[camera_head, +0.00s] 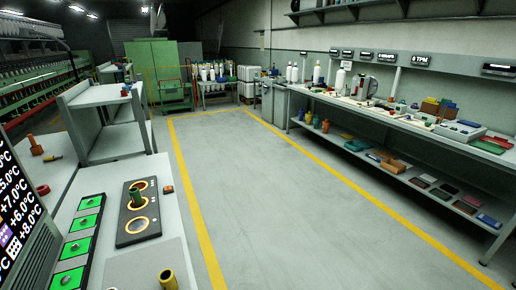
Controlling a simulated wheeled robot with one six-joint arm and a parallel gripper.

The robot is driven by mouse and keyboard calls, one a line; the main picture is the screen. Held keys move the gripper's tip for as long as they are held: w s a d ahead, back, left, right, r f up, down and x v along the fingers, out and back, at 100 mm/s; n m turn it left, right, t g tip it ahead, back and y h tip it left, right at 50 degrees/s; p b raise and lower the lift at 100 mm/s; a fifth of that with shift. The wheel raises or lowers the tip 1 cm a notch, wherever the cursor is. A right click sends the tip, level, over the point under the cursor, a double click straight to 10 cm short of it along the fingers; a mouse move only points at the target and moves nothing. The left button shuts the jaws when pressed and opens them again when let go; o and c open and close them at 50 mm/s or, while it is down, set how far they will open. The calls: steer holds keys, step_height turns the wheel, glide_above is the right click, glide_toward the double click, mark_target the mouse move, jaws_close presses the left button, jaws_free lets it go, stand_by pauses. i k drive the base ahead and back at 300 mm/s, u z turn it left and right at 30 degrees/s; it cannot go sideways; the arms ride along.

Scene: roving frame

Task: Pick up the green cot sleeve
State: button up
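A small green cylinder that looks like the green cot sleeve (136,197) stands upright on a black plate (125,222) with orange-ringed round spots, on the grey bench at the left. It stands at the middle spot; I cannot tell whether it sits in a hole. An olive-yellow hollow sleeve (168,280) stands at the bottom edge of the view, partly cut off. My gripper is not in view.
Green square pads (80,222) and a screen (15,205) lie left of the plate. A small brown piece (168,189) lies right of it. A grey shelf unit (115,140) stands behind. Open floor (260,190) lies right; a cluttered long bench (400,125) runs along the right wall.

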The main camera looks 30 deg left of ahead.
mark_target(134, 192)
steer(key=i, duration=1.4)
steer(key=u, duration=2.45)
steer(key=i, duration=2.4)
steer(key=u, duration=2.3)
